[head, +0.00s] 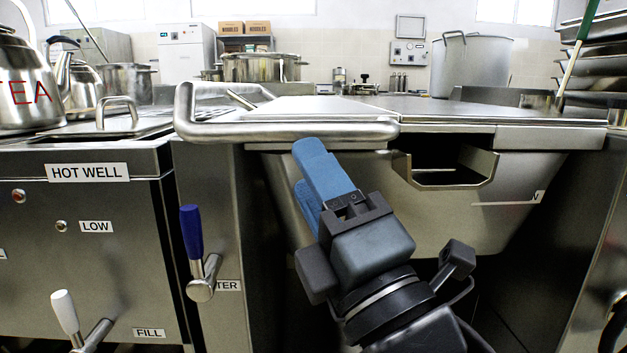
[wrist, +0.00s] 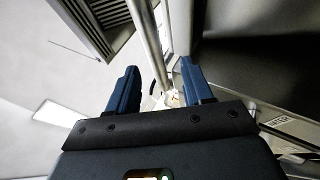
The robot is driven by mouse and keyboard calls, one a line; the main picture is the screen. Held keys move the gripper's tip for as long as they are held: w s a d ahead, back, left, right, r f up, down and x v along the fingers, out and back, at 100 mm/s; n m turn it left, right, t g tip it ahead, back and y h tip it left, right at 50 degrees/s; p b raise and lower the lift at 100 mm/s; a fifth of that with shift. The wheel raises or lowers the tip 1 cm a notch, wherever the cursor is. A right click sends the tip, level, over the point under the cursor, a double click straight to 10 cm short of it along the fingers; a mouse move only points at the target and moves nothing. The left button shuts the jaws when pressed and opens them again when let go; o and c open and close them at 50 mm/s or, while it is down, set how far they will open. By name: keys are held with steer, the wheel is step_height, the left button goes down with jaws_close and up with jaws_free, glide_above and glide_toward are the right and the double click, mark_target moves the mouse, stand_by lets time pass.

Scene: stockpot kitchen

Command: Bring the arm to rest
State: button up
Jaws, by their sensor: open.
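My gripper (head: 308,172) has blue fingers and a dark grey body. In the head view it points up and to the left, in front of the steel pan's front wall, with its tips near the bar handle (head: 290,131). In the wrist view the two blue fingers of my gripper (wrist: 160,85) stand apart, with a steel bar (wrist: 150,42) showing between and beyond them. Nothing is held. I cannot tell whether a finger touches the handle.
The lidded pan (head: 430,108) has a pouring spout (head: 447,172) right of my gripper. A blue-handled lever (head: 193,232) and the hot well cabinet (head: 85,240) stand left. A tea kettle (head: 25,85) is at far left. Stacked trays (head: 590,65) are at far right.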

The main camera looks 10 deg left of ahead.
steer(key=s+d+f+m+t+h, duration=0.1)
steer(key=s+d+f+m+h, duration=0.35)
steer(key=f+m, duration=0.25)
steer(key=s+d+f+m+h, duration=0.3)
steer(key=d+f+m+h, duration=0.1)
steer(key=d+f+m, duration=0.3)
steer(key=s+d+f+m+t+h, duration=0.1)
steer(key=s+d+f+m+h, duration=0.35)
steer(key=f+m, duration=0.35)
steer(key=s+d+f+m+g+h, duration=0.2)
steer(key=s+d+f+m, duration=0.2)
steer(key=s+d, duration=0.5)
steer(key=s+d+f+m+g+h, duration=0.1)
steer(key=s+d+f+m+g, duration=0.25)
steer(key=s, duration=0.95)
step_height(320, 180, up, 35)
steer(key=d+p, duration=0.1)
steer(key=p, duration=3.4)
steer(key=shift+f+t, duration=0.1)
steer(key=shift+t, duration=0.15)
steer(key=shift+c, duration=0.2)
